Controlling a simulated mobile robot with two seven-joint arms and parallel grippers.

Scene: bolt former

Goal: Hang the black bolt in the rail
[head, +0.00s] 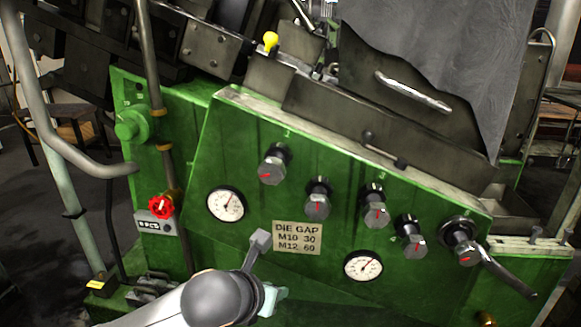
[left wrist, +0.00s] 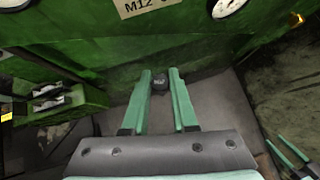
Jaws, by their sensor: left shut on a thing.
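The bolt (head: 259,243) looks dark grey in the head view, with its head up and its shank running down towards my left gripper (head: 270,298). In the left wrist view its dark head (left wrist: 159,85) shows between the teal fingers of my left gripper (left wrist: 160,73), which is shut on it. My right gripper (left wrist: 290,153) shows at the lower right of the left wrist view, fingers apart and empty.
The green machine panel (head: 330,225) carries several knobs, two gauges and the label (head: 296,238). A crank handle (head: 505,272) sticks out just below the rail's left part. A red valve wheel (head: 160,206) and pipes stand at the left. Floor is clear under the left gripper.

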